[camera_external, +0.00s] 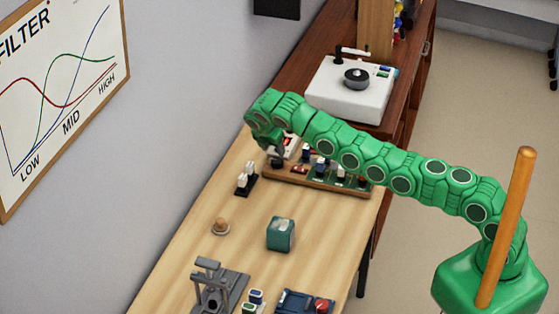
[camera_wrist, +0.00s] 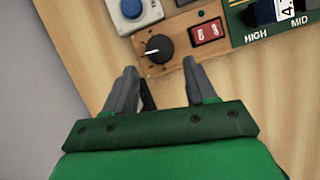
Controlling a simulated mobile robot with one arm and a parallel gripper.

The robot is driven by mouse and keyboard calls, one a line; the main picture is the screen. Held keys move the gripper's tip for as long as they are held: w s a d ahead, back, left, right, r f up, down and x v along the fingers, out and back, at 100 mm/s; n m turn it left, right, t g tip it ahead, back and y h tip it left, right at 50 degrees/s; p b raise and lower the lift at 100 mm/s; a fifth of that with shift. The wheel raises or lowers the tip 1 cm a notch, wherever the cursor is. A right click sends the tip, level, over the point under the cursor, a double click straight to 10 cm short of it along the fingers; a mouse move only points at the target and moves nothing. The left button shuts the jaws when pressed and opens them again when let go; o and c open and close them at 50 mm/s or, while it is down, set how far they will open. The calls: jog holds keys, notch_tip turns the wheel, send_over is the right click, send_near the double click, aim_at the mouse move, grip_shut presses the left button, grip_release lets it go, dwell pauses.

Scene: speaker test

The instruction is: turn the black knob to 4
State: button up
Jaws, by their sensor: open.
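The black knob (camera_wrist: 159,49) sits on a wooden board (camera_wrist: 183,58) in the wrist view. Its white pointer line points left in that picture. In the external view my gripper (camera_external: 273,147) hangs low over the far left end of the board (camera_external: 315,182), and the fingertips are partly hidden by my arm.
A blue round button (camera_wrist: 131,9) and a green panel marked HIGH and MID (camera_wrist: 285,38) flank the knob. On the table stand a black-based part with white tops (camera_external: 245,182), a teal cube (camera_external: 281,234) and a grey fixture (camera_external: 217,288). Bare table lies between them.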

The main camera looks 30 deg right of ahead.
aim_at(281, 159)
jog(key=shift+a+r, duration=0.1)
jog(key=shift+r, duration=0.05)
jog(key=shift+o, duration=1.4)
jog(key=shift+w+d+f+m+g+y, duration=0.3)
jog(key=shift+w+d+f+m+y, duration=0.1)
jog(key=shift+w+d+f+y, duration=0.25)
jog(key=shift+w+d+f+m+g+y, duration=0.2)
jog(key=shift+d+m+y, duration=0.15)
jog(key=shift+y, duration=0.2)
jog(key=shift+w+d+f+m+g+y, duration=0.1)
jog(key=shift+d+m+g+y, duration=0.15)
jog(key=shift+d+y, duration=0.2)
jog(key=shift+w+d+r+m+g+y, duration=0.1)
jog(key=shift+d+r+m+g+y, duration=0.15)
jog(key=shift+d+m+y, duration=0.6)
jog(key=shift+d+r+m+g+y, duration=0.2)
jog(key=shift+d+r+m+y, duration=0.35)
jog(key=shift+y, duration=0.25)
jog(key=shift+d+r+m+g+y, duration=0.2)
jog(key=shift+d+r+m+y, duration=0.15)
jog(key=shift+m+y, duration=0.35)
